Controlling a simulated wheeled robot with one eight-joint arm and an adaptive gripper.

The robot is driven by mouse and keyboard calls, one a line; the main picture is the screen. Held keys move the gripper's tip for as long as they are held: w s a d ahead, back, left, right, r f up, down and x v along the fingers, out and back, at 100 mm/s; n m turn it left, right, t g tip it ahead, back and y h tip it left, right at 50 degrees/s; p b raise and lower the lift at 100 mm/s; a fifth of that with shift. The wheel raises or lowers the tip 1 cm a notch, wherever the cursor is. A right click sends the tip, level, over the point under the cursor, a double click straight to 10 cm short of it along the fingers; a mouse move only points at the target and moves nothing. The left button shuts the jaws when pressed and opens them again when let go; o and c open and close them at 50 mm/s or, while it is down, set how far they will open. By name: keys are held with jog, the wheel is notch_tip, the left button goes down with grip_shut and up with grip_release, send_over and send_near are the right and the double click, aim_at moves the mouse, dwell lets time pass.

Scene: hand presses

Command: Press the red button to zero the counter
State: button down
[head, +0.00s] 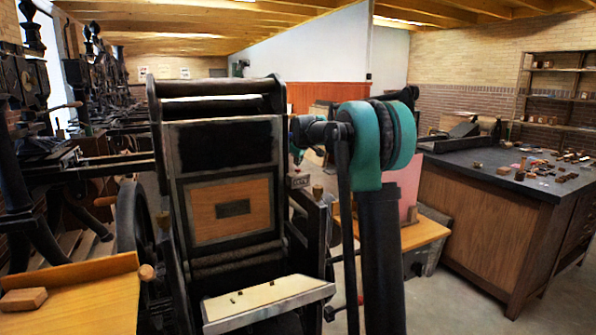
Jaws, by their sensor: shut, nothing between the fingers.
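The hand press (230,190) stands in the middle of the head view, with a framed wooden panel on its upright bed. A small box (299,180) that looks like the counter sits at the press's right side, beside my arm. I cannot read its face, and I cannot make out a red button on it. My arm, dark with teal joints, rises in front of the press's right side and bends left at the top, near the box.
A dark-topped cabinet (490,230) with several small blocks stands at the right. A wooden table (410,235) is behind my arm. A wooden tray table (80,305) with a block (23,299) is at the lower left. More presses line the left wall. Floor shows at the lower right.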

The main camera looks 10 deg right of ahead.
aim_at(298, 170)
jog(key=shift+r, duration=0.25)
jog(key=shift+r, duration=2.4)
jog(key=shift+s, duration=0.15)
